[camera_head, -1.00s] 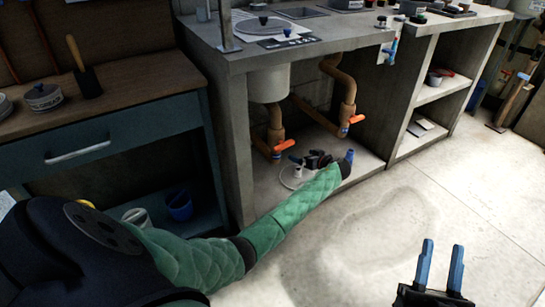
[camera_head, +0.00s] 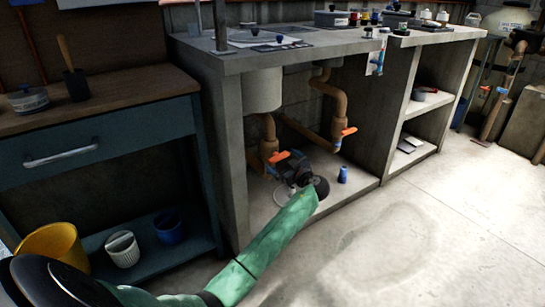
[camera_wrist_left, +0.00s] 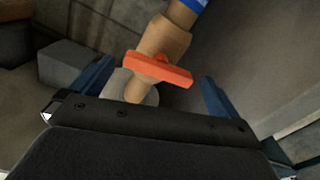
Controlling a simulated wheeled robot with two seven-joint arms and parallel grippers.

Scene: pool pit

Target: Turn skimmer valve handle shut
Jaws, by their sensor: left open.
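Two brown pipes under the concrete counter carry orange valve handles, a left one (camera_head: 283,156) and a right one (camera_head: 348,132). The frames do not show which is the skimmer's. My left gripper (camera_head: 287,164) is dark and small in the head view, close by the left handle and partly hidden by my wrist. In the left wrist view an orange handle (camera_wrist_left: 158,69) lies crosswise on a tan pipe (camera_wrist_left: 163,40). It sits between the two blue fingers of the open gripper (camera_wrist_left: 157,76), with gaps at both sides. My right gripper is out of view.
A blue container (camera_head: 343,174) stands on the floor slab right of my left wrist. The counter's left concrete wall (camera_head: 231,165) and a white cylinder (camera_head: 263,91) border the space. Buckets (camera_head: 123,249) sit on the lower left shelf. Open floor lies right.

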